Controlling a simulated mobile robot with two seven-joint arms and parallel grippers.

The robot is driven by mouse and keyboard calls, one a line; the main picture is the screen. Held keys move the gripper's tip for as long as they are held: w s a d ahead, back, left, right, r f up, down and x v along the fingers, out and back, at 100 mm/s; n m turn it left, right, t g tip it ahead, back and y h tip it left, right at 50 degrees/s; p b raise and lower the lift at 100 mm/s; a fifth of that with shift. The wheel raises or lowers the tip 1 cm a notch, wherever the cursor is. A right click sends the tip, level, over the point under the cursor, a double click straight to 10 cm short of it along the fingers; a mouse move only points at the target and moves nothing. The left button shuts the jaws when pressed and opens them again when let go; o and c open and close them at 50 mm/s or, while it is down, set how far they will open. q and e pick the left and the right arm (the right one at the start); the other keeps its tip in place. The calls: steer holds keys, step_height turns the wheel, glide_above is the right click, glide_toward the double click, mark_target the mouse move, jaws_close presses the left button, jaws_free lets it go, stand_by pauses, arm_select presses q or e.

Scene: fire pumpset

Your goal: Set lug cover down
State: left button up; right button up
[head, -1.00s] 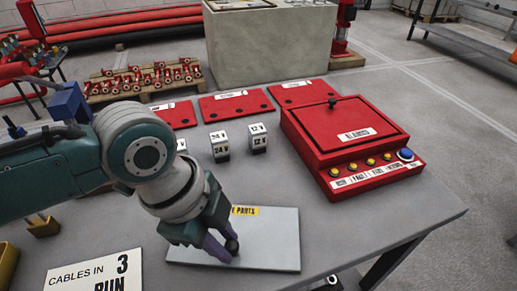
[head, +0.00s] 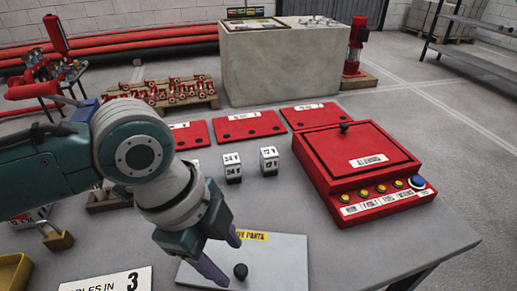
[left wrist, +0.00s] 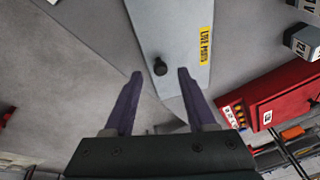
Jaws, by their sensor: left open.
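The lug cover is a flat light-grey plate (head: 282,262) with a yellow label reading "LIVE PARTS" and a black knob (head: 240,271). It lies on the grey table at the front. My left gripper (head: 222,258) is over the plate with its purple fingers apart, close to the knob. In the left wrist view the plate (left wrist: 172,30) shows ahead, and the knob (left wrist: 160,66) stands between the lines of the open fingers (left wrist: 160,78), just beyond their tips, with nothing gripped. My right gripper is not in view.
A red alarm box (head: 358,165) with yellow buttons and a blue one stands right of the plate. Small white 24 V (head: 232,167) and 12 V (head: 269,161) blocks and red plates (head: 249,125) lie behind. A "CABLES IN 3" sign (head: 108,283) is at front left, near a yellow bin (head: 12,272).

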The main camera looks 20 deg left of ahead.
arm_select(q)
steer(key=p+v, duration=0.2)
steer(key=v, duration=0.6)
steer(key=s+d+n+t, duration=0.1)
steer(key=s+d+n, duration=0.3)
steer(key=s+n, duration=0.15)
steer(key=s+a+r+n+t+y, duration=0.1)
steer(key=s+a+n+y, duration=0.1)
steer(key=s+a+n, duration=0.5)
steer(key=a+n, duration=0.1)
steer(key=n, duration=0.2)
steer(key=shift+r+y, duration=0.25)
steer(key=shift+y, duration=0.05)
steer(key=shift+w, duration=0.1)
